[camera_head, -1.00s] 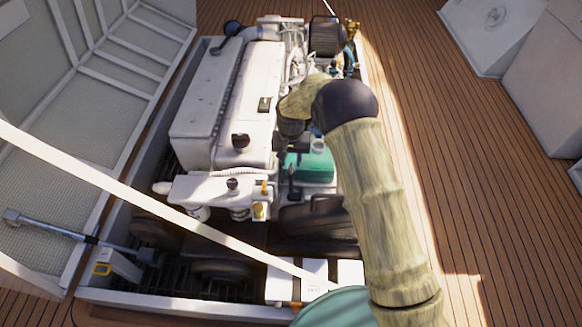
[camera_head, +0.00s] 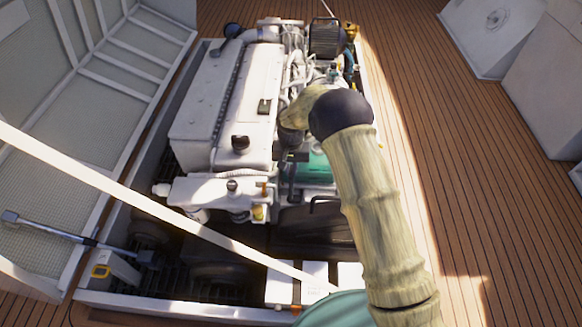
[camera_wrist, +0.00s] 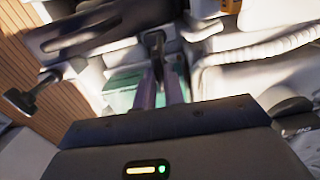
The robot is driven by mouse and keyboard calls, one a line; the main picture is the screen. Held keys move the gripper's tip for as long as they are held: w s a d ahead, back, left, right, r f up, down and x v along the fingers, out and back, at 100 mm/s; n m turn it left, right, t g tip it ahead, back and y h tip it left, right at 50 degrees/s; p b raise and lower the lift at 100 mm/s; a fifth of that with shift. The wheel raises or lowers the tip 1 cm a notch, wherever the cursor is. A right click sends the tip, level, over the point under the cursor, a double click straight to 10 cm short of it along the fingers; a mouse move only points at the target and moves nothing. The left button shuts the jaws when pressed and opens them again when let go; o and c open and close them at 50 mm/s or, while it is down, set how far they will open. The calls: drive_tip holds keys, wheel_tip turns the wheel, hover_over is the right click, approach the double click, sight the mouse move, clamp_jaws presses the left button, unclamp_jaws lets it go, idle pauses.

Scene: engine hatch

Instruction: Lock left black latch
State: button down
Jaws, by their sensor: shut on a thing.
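A black latch (camera_wrist: 154,44) stands upright at the upper middle of the wrist view, against the side of the teal-green box (camera_wrist: 122,90). My gripper (camera_wrist: 161,78) is shut on the latch, with its two fingers close together around the lower part. In the head view the green box (camera_head: 318,168) sits at the right side of the engine, and my gripper (camera_head: 291,158) is in front of its left end. My wrist and the shadow there partly hide the box, and the latch is hard to make out in that view. Whether it is locked cannot be told.
A second black handle-like part (camera_wrist: 33,92) sticks out at the left of the wrist view. A ribbed white hose (camera_wrist: 255,48) runs close on the right. The white engine (camera_head: 240,95) is left of my arm. Open wooden deck (camera_head: 480,200) lies to the right.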

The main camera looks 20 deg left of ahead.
drive_tip(key=shift+r+m+p, duration=0.1)
drive_tip(key=shift+m+p, duration=0.2)
drive_tip(key=m+p, duration=0.2)
drive_tip(key=m, duration=0.1)
drive_tip(key=shift+r, duration=0.1)
drive_tip(key=m+p, duration=0.2)
drive_tip(key=m, duration=0.3)
drive_tip(key=shift+m+p, duration=0.3)
drive_tip(key=shift+m, duration=0.1)
drive_tip(key=m+p, duration=0.1)
drive_tip(key=m, duration=0.3)
drive_tip(key=shift+m+p, duration=0.65)
drive_tip(key=shift+m, duration=1.55)
drive_tip(key=c, duration=1.5)
unclamp_jaws()
